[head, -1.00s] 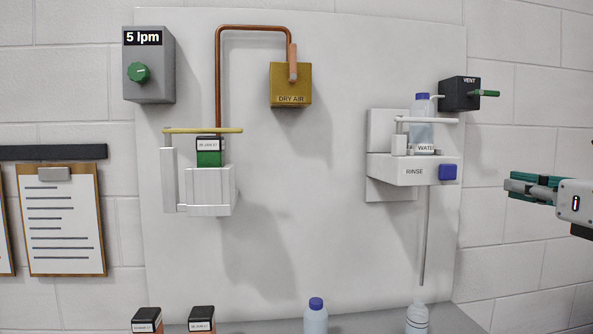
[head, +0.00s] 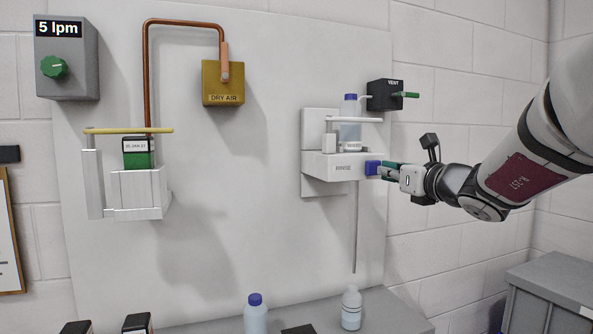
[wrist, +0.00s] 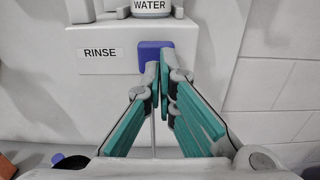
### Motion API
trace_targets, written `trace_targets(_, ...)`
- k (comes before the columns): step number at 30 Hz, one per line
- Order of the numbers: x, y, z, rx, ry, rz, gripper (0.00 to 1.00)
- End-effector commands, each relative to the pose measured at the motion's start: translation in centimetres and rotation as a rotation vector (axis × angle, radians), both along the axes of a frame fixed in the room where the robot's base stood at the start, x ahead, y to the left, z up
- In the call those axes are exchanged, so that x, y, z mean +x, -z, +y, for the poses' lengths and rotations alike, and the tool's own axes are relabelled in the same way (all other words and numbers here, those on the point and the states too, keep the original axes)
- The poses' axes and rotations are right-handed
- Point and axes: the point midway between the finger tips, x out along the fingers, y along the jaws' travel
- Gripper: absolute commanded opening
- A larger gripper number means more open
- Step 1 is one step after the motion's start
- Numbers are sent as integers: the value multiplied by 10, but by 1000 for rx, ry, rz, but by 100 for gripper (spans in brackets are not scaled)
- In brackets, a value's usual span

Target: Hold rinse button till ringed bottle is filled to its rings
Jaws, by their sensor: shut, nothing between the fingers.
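The blue rinse button (head: 372,168) is on the right end of the white RINSE block (head: 335,165), and it also shows in the wrist view (wrist: 153,48). My gripper (head: 385,168) is shut and empty, with its teal fingertips right at the button; in the wrist view the tips (wrist: 157,80) overlap the button's lower part. I cannot tell whether the button is pressed in. The ringed bottle (head: 351,310) stands upright on the ledge below the thin grey outlet tube (head: 356,230). Its water level is too small to make out.
A blue-capped bottle (head: 255,318) stands on the ledge to the left, with a dark flat item (head: 298,329) between the bottles. The WATER bottle (head: 350,130) sits above the rinse block, next to the black VENT box (head: 384,95). A grey bin (head: 555,290) stands at lower right.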

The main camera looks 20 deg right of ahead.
Motion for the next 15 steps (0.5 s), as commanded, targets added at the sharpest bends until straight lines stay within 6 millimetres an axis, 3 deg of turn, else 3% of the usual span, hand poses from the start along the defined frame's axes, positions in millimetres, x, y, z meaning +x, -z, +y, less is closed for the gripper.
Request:
trace_targets(6,12,0,1,-1,0,1,0)
trace_targets(15,13,0,0,-1,0,0,0)
